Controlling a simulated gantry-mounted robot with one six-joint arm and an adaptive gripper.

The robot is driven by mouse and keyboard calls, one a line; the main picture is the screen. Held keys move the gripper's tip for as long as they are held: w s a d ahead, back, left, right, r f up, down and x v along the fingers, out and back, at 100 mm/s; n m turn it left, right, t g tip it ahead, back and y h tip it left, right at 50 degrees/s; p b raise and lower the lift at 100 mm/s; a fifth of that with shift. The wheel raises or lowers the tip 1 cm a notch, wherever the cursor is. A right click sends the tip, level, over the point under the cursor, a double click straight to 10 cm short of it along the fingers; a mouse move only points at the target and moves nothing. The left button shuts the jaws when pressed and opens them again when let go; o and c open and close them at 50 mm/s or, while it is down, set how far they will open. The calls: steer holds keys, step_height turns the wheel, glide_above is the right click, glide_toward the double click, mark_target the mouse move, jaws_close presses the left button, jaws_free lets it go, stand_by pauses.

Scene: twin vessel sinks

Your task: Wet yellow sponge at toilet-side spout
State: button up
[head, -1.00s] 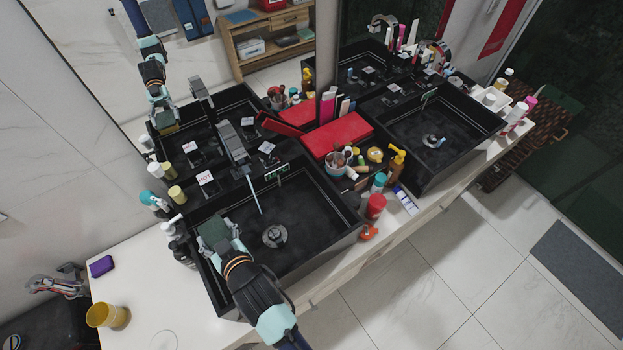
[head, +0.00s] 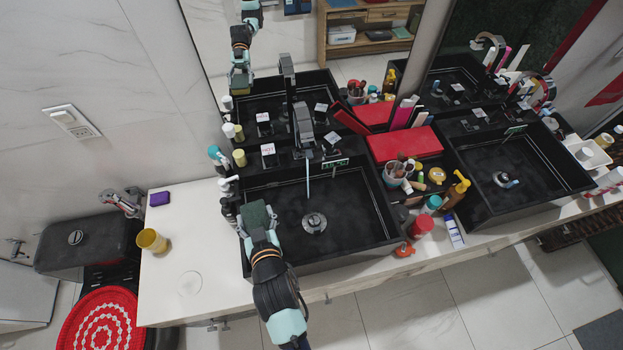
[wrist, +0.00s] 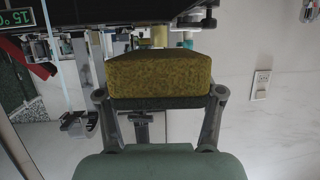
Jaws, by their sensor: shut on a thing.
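The yellow sponge (wrist: 160,75) is held between the two fingers of my gripper (wrist: 160,100) in the wrist view, with a dark layer on its near side. In the head view its dark green face (head: 257,214) shows at the end of my gripper (head: 260,232), over the left part of the left black sink (head: 345,205). This sink is the one nearer the toilet. Its dark spout (head: 303,128) stands at the back, and a thin pale water stream (head: 308,180) falls from it towards the drain (head: 314,222). The sponge is left of the stream and apart from it.
Bottles (head: 228,187) stand close to the sink's left wall. A purple block (head: 160,198) and a yellow cup (head: 152,240) are on the white counter. Toiletries, including a red jar (head: 422,226), crowd between the sinks. The left counter front is mostly clear.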

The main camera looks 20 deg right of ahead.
steer(key=shift+s+a+p, duration=0.3)
steer(key=shift+s+a, duration=0.4)
steer(key=shift+s, duration=0.3)
steer(key=shift+s+a+p, duration=0.25)
steer(key=shift+s+a, duration=0.4)
steer(key=shift+s, duration=0.3)
steer(key=s+a+r+p, duration=0.3)
steer(key=s+r, duration=0.1)
steer(key=shift+p, duration=0.3)
